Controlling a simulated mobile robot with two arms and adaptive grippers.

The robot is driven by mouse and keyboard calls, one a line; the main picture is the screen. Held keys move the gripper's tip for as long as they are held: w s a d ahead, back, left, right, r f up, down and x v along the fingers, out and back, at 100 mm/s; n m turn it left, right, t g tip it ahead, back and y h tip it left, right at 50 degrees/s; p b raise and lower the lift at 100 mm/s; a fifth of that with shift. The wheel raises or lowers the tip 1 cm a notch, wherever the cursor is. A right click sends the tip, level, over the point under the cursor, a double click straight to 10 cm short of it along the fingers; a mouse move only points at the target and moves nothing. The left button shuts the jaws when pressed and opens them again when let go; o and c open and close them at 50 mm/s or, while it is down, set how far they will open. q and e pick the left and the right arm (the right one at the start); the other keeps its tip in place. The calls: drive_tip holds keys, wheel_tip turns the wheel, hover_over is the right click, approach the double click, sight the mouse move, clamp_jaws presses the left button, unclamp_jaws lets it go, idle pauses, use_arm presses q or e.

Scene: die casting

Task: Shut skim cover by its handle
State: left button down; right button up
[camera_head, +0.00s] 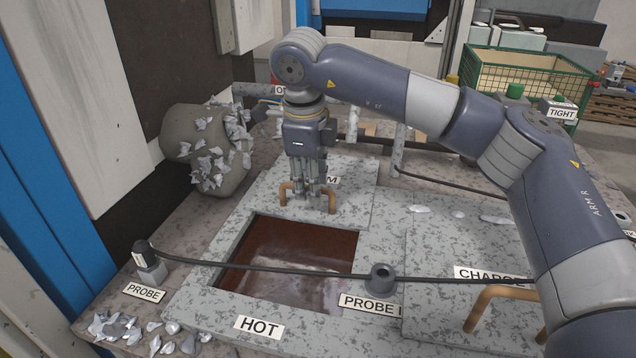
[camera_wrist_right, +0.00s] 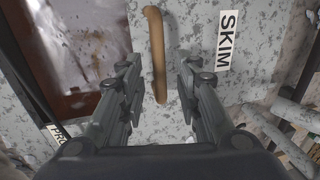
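The skim cover (camera_head: 352,205) is a grey speckled slab with a SKIM label, lying behind the dark red-brown opening (camera_head: 300,250), which is uncovered. Its tan bar handle (camera_head: 332,202) stands near the edge by the opening; it also shows in the right wrist view (camera_wrist_right: 156,45). My right gripper (camera_head: 312,190) points down over the handle and hides its middle. In the right wrist view the fingers (camera_wrist_right: 160,75) are apart, one on each side of the handle, with no clear contact. My left gripper is in neither view.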

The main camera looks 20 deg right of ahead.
drive_tip(key=shift+c, duration=0.2)
clamp_jaws()
drive_tip(key=shift+s+a, duration=0.1)
drive_tip(key=shift+s, duration=0.05)
drive_tip(key=shift+s+a+f+b, duration=0.1)
drive_tip(key=shift+s+a+b, duration=0.4)
drive_tip(key=shift+s, duration=0.1)
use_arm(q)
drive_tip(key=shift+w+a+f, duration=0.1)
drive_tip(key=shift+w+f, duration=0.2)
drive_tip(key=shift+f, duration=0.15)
use_arm(e)
drive_tip(key=shift+s, duration=0.2)
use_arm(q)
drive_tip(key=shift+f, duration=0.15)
use_arm(e)
drive_tip(key=shift+s+a, duration=0.1)
